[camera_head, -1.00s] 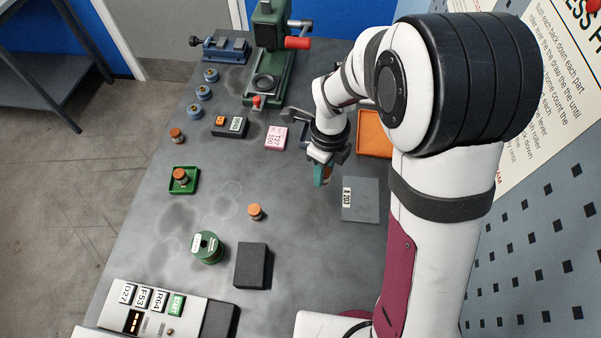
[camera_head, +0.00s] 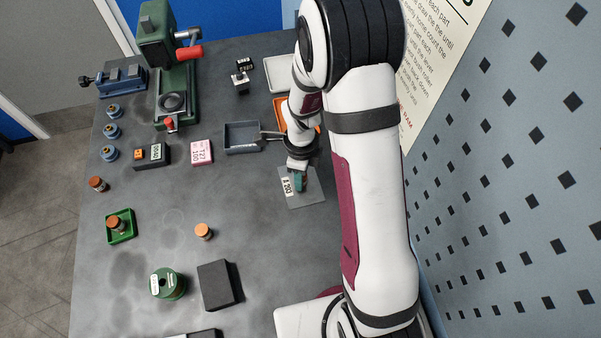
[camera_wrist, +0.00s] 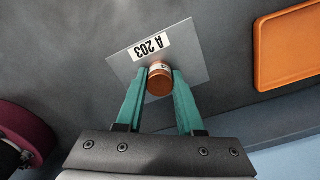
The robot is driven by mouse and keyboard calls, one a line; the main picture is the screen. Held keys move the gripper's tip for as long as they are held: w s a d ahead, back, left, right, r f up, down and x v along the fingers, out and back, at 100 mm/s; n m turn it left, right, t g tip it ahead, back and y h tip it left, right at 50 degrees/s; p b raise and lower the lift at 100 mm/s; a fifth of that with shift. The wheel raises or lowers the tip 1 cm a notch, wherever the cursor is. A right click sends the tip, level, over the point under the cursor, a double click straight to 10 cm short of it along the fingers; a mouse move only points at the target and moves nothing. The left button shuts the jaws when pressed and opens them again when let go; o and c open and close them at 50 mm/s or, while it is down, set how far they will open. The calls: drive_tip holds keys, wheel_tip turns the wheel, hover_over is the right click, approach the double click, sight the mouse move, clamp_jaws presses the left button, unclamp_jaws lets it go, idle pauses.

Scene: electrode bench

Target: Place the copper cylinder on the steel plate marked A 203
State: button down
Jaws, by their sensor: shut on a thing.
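The steel plate marked A 203 (camera_head: 311,199) lies flat on the bench, below my arm in the head view. It also shows in the wrist view (camera_wrist: 187,36), with its white label facing up. My gripper (camera_head: 299,182) is over the plate. In the wrist view its teal fingers (camera_wrist: 160,82) are shut on a copper cylinder (camera_wrist: 160,85), which has a pale label band. The cylinder overlaps the plate's near edge in that view. I cannot tell whether it touches the plate. The cylinder is hidden in the head view.
A grey open tray (camera_head: 241,138) and an orange tray (camera_wrist: 290,47) are near the plate. Other copper cylinders stand on the bench, one alone (camera_head: 203,231) and one in a green tray (camera_head: 121,239). A dark block (camera_head: 215,285) and a green spool-like thing (camera_head: 172,285) stand nearer.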

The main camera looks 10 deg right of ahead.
drive_tip(key=shift+f, duration=0.1)
drive_tip(key=c, duration=0.5)
unclamp_jaws()
drive_tip(key=shift+c, duration=0.2)
wheel_tip(320, 180, up, 12)
drive_tip(key=s+a+r+n+y, duration=0.1)
drive_tip(key=s+r+n, duration=0.3)
drive_tip(key=s+n, duration=0.5)
drive_tip(key=s+a+r+n, duration=0.1)
drive_tip(key=s+r+n, duration=0.3)
drive_tip(key=s+n, duration=0.4)
drive_tip(key=s, duration=0.4)
drive_tip(key=shift+a+r+n+y, duration=0.15)
drive_tip(key=shift+r+n+y, duration=0.25)
drive_tip(key=shift+s, duration=0.1)
